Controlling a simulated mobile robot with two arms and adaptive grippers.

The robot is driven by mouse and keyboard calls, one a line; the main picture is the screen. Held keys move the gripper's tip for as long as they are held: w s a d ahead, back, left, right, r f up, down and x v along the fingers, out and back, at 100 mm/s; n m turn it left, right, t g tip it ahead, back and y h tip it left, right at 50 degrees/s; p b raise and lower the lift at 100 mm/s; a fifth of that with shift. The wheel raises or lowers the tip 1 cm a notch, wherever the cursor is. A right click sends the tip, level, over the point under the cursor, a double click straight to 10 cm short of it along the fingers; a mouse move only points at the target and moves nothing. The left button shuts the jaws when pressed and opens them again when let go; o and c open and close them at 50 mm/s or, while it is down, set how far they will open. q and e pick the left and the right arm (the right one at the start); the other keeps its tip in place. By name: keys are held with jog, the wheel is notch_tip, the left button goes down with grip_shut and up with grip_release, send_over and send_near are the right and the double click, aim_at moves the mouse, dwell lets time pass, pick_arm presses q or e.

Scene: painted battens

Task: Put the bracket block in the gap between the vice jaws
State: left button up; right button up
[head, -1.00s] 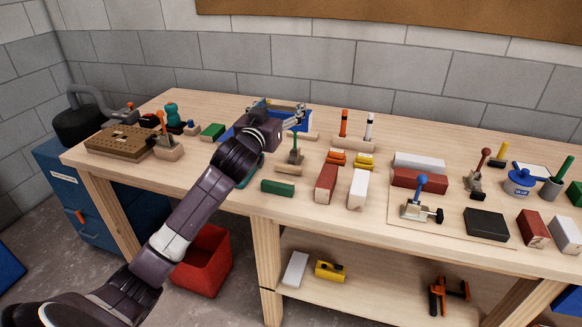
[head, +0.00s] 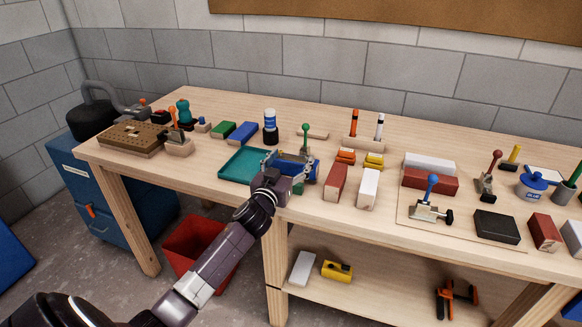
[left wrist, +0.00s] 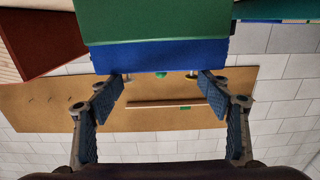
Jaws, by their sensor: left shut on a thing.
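My left gripper (head: 305,168) is shut on a blue block (head: 290,167) and holds it near the front middle of the bench. The left wrist view shows the blue block (left wrist: 155,56) across the fingertips, with a green block (left wrist: 150,22) beyond it. In the head view this green block (head: 298,187) is mostly hidden by my gripper. No label names the bracket block or the vice. A red block (head: 336,182) and a white block (head: 368,188) lie side by side with a narrow gap, right of my gripper. My right gripper is out of view.
A teal tray (head: 232,174) lies left of my gripper. A blue-knobbed clamp (head: 428,208) and a black block (head: 496,226) are at the right. A green-knobbed clamp (head: 305,135) stands behind my gripper. A bottle (head: 270,127) stands behind the tray.

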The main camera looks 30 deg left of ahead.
pick_arm(q)
jog(key=shift+f, duration=1.1)
jog(key=shift+f, duration=0.15)
jog(key=o, duration=1.3)
jog(key=shift+s, duration=0.1)
jog(key=b+v, duration=0.1)
jog(key=v, duration=1)
jog(key=shift+s+d, duration=0.2)
jog(key=shift+s, duration=0.2)
